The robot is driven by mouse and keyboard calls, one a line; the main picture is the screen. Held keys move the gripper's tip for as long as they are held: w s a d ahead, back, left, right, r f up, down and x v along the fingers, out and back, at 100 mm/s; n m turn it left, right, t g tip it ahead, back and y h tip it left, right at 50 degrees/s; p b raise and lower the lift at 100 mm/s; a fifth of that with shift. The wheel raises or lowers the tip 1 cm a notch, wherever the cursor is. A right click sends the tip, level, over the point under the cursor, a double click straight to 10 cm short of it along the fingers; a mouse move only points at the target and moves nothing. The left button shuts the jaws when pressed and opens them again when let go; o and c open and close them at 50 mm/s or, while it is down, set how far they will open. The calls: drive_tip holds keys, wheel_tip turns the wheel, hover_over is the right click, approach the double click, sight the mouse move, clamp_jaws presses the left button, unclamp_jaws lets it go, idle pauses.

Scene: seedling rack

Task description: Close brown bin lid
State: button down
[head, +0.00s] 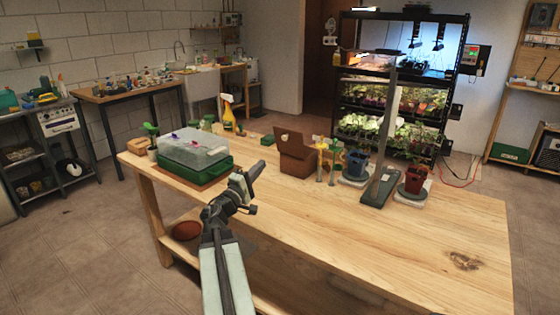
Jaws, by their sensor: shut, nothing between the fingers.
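The brown bin (297,164) stands on the wooden table, near its far edge and right of the green tray. Its brown lid (288,140) stands up, tilted open at the back of the bin. My gripper (256,171) is shut and empty. In the picture it is left of the bin and a little lower, apart from it, in front of the tray's right side. The inside of the bin is hidden from this view.
The green tray (208,178) with a clear dome (194,147) stands to the left. Small stakes (320,164), a blue pot (356,165), a tall grey stand (380,185) and a red-brown pot (414,180) stand to the right. The table's (340,235) front and right are mostly clear.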

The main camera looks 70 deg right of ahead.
sight(284, 139)
drive_tip(key=p+x, duration=0.3)
drive_tip(key=x, duration=1.1)
drive_tip(key=shift+r+p, duration=0.15)
drive_tip(key=shift+p, duration=0.2)
